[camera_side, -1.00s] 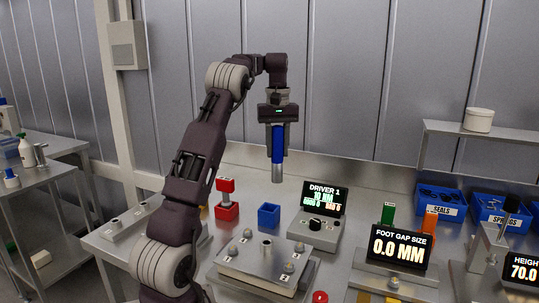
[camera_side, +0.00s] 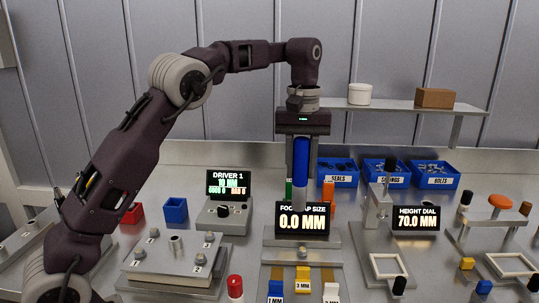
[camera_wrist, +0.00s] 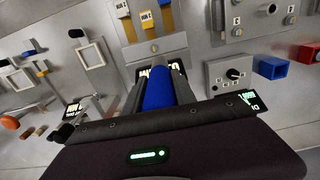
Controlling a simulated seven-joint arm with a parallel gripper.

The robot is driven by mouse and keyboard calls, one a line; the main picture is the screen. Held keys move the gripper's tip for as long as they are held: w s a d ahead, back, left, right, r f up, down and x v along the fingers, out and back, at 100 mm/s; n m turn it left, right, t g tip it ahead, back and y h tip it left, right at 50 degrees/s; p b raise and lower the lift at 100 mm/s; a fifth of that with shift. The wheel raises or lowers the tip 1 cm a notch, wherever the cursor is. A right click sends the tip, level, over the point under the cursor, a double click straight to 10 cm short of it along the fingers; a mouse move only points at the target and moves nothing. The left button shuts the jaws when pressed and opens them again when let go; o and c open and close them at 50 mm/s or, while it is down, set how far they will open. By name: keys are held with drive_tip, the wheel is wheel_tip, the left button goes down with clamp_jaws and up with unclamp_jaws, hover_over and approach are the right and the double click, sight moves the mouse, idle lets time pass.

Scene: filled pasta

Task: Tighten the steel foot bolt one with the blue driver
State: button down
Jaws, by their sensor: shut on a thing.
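My gripper (camera_side: 302,135) is shut on the blue driver (camera_side: 301,163), which hangs upright, tip down. In the side view it is over or behind the foot gap display (camera_side: 303,221), which reads 0.0 MM; its tip is not clear. In the wrist view the driver (camera_wrist: 158,90) lies between my fingers. The steel foot plate (camera_side: 165,267) stands to the left, with several bolts (camera_side: 201,259) and a central post (camera_side: 175,245). I cannot read which bolt is number one. Part of the plate also shows in the wrist view (camera_wrist: 258,35).
The Driver 1 box (camera_side: 224,219) with its screen and knob stands behind the plate. A blue holder (camera_side: 175,210) and a red block (camera_side: 132,213) are left of it. Blue bins (camera_side: 338,177) stand at the back right. A height dial (camera_side: 416,219) reads 70.0 MM.

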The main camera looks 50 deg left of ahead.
drive_tip(key=f, duration=0.1)
drive_tip(key=d+f, duration=0.1)
drive_tip(key=f, duration=0.1)
drive_tip(key=d+f, duration=0.1)
drive_tip(key=f, duration=0.1)
drive_tip(key=shift+d, duration=0.1)
drive_tip(key=shift+f, duration=2.75)
drive_tip(key=shift+f, duration=1)
idle(0.4)
drive_tip(key=shift+r, duration=2.5)
